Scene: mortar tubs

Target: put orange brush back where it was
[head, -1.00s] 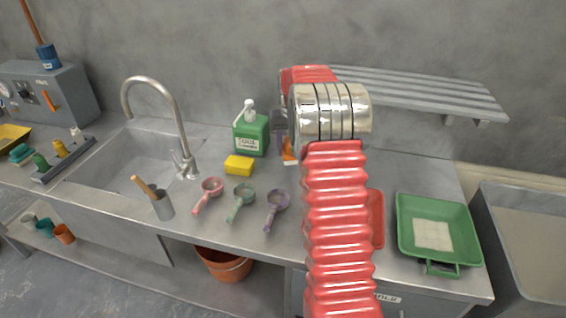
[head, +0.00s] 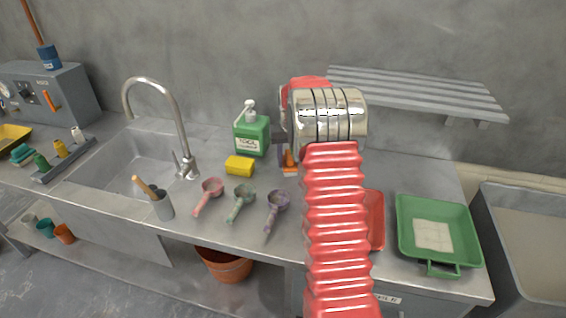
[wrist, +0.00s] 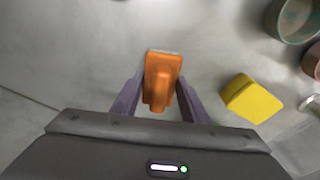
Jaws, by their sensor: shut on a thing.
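The orange brush (wrist: 163,82) sits between the two purple fingers of my gripper (wrist: 158,98) in the wrist view, and the gripper is shut on it. In the head view the brush (head: 290,168) shows just left of my red arm, low over the back of the steel counter, right of the green soap bottle. My gripper (head: 284,155) is partly hidden there by the arm. I cannot tell whether the brush touches the counter.
A yellow sponge (head: 240,165) and the green soap bottle (head: 252,135) stand left of the brush. Pink, green and purple scoops (head: 278,203) lie nearer the front. A red tray (head: 375,220) and a green tray (head: 440,212) are on the right. A slatted shelf (head: 415,92) hangs behind.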

